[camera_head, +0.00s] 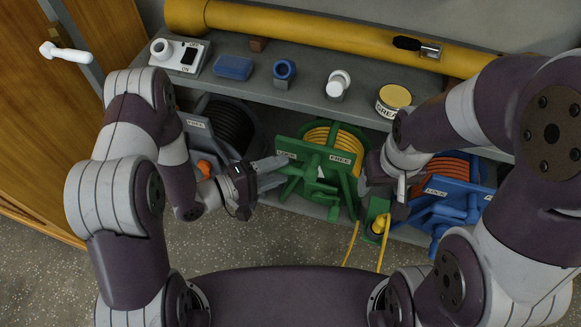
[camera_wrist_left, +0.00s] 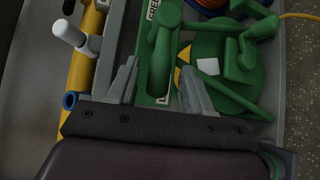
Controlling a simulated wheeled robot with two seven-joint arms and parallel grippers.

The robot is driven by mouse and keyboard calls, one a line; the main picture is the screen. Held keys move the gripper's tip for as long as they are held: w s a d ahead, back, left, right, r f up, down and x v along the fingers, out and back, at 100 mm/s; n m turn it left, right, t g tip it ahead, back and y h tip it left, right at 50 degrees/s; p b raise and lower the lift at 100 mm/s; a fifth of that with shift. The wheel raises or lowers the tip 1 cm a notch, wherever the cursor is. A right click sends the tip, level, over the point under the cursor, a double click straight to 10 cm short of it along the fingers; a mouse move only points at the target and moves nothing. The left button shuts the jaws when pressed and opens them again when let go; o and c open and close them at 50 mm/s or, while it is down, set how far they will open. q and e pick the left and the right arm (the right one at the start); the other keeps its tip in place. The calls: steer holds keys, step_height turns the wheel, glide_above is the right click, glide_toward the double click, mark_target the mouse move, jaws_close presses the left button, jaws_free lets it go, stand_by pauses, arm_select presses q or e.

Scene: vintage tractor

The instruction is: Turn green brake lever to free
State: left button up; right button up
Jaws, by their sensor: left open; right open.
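The green reel's brake plate (camera_head: 318,154) carries a LOCK label on the left and a FREE label on the right. The green brake lever (camera_wrist_left: 162,58) shows in the left wrist view between the fingers of my left gripper (camera_wrist_left: 158,84), with its end near the partly covered LOCK label. No clear gap closure or grip shows; the fingers are spread around it. In the head view my left gripper (camera_head: 272,174) reaches in from the left at the LOCK side and partly hides the lever. My right gripper (camera_head: 384,192) is just right of the green reel, open, its fingertips partly hidden.
A black-hose reel (camera_head: 228,122) stands left, and a blue reel (camera_head: 448,200) with orange hose stands right. The shelf above (camera_head: 300,98) holds a switch box, a blue block, a blue ring, a white-handled part and a grease tin (camera_head: 393,98). Yellow hose hangs to the floor.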

mark_target(291, 166)
arm_select(q)
steer(key=b+x, duration=0.1)
steer(key=x, duration=0.3)
